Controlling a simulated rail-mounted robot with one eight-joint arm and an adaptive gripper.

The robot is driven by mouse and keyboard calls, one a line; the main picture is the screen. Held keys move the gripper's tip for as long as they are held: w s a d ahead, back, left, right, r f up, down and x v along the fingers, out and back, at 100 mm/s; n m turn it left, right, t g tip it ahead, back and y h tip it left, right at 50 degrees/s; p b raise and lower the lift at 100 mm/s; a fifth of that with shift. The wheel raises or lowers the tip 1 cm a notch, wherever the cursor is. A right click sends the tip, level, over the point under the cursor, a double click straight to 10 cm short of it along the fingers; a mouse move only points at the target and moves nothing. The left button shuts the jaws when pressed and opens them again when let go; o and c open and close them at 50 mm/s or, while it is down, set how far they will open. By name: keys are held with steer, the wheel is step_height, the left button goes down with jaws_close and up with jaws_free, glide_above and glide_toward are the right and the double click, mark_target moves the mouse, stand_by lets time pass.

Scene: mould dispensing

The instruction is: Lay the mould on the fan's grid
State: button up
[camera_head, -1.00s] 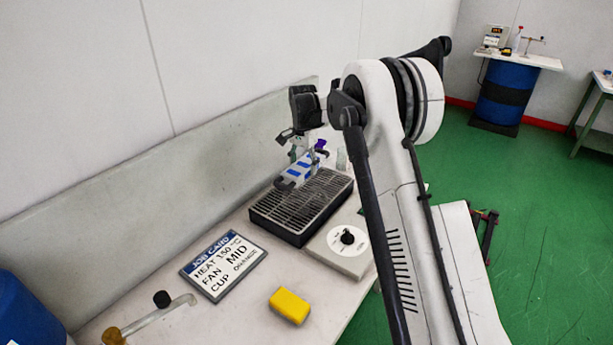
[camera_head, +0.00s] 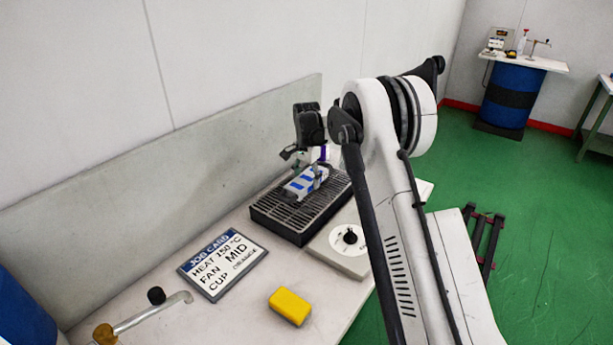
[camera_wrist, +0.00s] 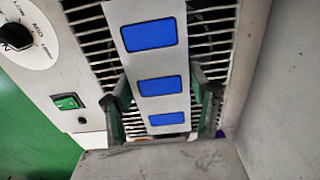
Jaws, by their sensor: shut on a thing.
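The mould (camera_head: 304,182) is a pale bar with a row of blue-filled cavities. It shows close up in the wrist view (camera_wrist: 170,100), over the dark slats of the fan's grid (camera_wrist: 215,50). My gripper (camera_wrist: 165,112) is shut on the mould, with a green-grey finger on each side of it. In the head view my gripper (camera_head: 312,172) is above the fan's grid (camera_head: 285,215), with the mould over the grid's back half. I cannot tell whether the mould touches the grid.
The fan's control box (camera_head: 340,252) with a black knob is in front of the grid; its green switch (camera_wrist: 66,102) shows in the wrist view. A job card (camera_head: 222,265), a yellow block (camera_head: 289,306) and a pipe-like tool (camera_head: 150,312) lie on the bench. A wall panel (camera_head: 180,190) stands behind.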

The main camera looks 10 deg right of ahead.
steer(key=shift+f+b, duration=0.45)
steer(key=shift+f, duration=0.5)
steer(key=o, duration=1.6)
steer(key=shift+o, duration=0.2)
